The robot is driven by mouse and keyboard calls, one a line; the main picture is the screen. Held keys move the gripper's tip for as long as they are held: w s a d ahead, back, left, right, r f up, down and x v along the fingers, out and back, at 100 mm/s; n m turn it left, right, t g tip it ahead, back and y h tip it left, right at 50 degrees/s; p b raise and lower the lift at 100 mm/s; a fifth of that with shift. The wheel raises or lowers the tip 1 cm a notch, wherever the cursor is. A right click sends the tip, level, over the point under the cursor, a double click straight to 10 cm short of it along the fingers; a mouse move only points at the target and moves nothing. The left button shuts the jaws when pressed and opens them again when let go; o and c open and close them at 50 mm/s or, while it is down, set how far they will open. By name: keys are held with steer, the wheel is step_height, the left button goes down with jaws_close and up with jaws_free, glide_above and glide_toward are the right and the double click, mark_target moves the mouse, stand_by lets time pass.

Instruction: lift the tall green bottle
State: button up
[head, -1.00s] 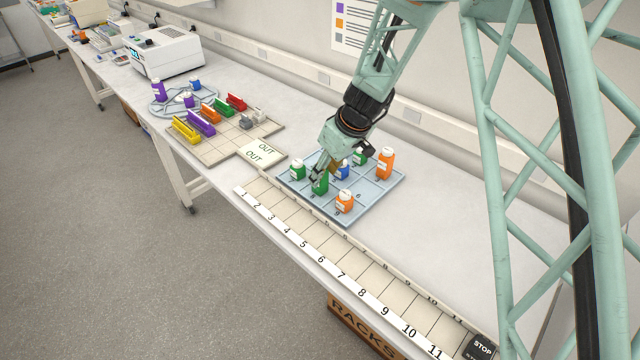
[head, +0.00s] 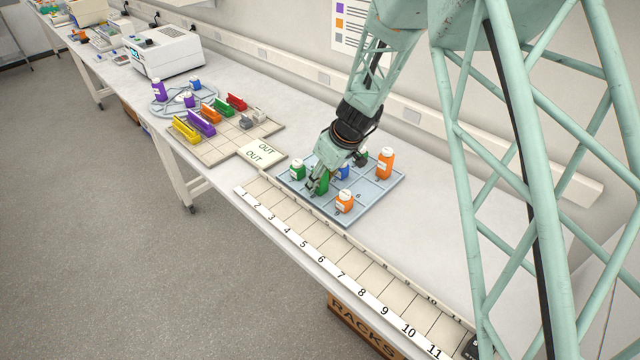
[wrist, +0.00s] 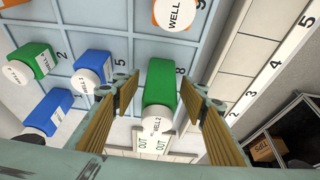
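A green bottle (head: 323,186) with a white cap stands near the front edge of the blue-grey numbered tray (head: 372,203). My gripper (head: 313,184) is down at this bottle, partly hiding it in the head view. In the wrist view the green bottle (wrist: 161,85) lies between the two ribbed fingers of my gripper (wrist: 160,105). The fingers are spread, with a gap visible on each side of the bottle. Its cap points toward the wrist camera.
Another green bottle (head: 297,171) stands close on the left. A blue bottle (head: 343,172), a short orange bottle (head: 344,202) and a tall orange bottle (head: 385,163) share the tray. A numbered strip (head: 330,259) runs along the front; coloured racks (head: 203,122) stand left.

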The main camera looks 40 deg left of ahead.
stand_by(0.3)
steer(key=c, duration=0.9)
steer(key=shift+c, duration=0.2)
steer(key=shift+r, duration=0.1)
steer(key=shift+r, duration=1.75)
steer(key=s+d+b, duration=0.1)
steer(key=s+d, duration=0.2)
steer(key=s, duration=0.1)
steer(key=s+d+r+b, duration=0.1)
steer(key=s+d+b, duration=0.1)
steer(key=s+d, duration=0.1)
steer(key=s+d+b, duration=0.2)
steer(key=s+d, duration=0.1)
steer(key=s, duration=0.3)
steer(key=shift+r, duration=0.15)
